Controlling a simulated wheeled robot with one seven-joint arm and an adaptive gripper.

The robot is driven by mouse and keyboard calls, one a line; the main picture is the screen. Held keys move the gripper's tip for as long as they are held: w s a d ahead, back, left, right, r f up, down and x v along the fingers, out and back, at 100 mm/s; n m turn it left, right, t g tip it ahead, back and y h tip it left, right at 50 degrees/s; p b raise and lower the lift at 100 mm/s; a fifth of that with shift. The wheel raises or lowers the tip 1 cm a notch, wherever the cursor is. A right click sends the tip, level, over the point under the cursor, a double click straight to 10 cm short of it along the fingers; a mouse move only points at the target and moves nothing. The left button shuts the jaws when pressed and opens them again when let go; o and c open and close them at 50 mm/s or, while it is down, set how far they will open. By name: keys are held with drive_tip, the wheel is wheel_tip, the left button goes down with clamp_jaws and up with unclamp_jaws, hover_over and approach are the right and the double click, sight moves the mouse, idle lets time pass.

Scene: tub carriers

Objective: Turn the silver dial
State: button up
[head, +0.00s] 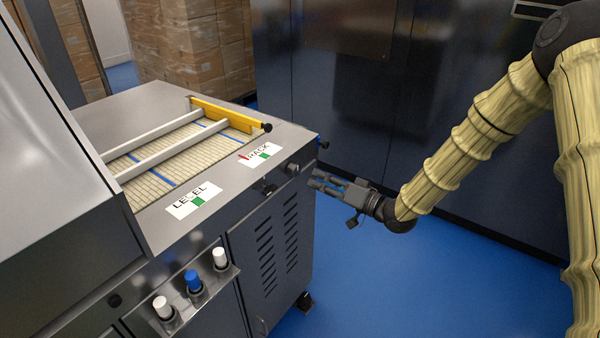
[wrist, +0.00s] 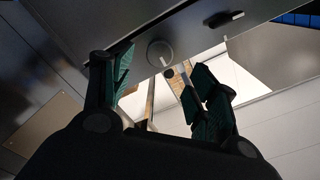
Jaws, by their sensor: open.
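The silver dial (head: 293,169) is a small round knob on the machine's side face, just below the top edge near the right corner. In the wrist view the dial (wrist: 160,53) is a grey disc with a pale line, between the two finger pads and a little beyond them. My gripper (head: 317,179) is open, to the right of the dial and apart from it in the head view. In the wrist view my gripper (wrist: 166,72) shows both green-padded fingers spread and nothing between them.
A dark knob (head: 268,188) sits left of the dial; it also shows in the wrist view (wrist: 225,19). A LEVEL label (head: 194,199) and a second label (head: 260,154) lie on the top. Capped bottles (head: 193,281) stand on a side shelf. Blue floor (head: 400,285) is clear.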

sight(298, 172)
drive_tip(key=p+x, duration=0.1)
drive_tip(key=x, duration=0.7)
drive_tip(key=c, duration=1)
drive_tip(key=shift+f+n+b, duration=0.1)
drive_tip(key=shift+n+b, duration=0.2)
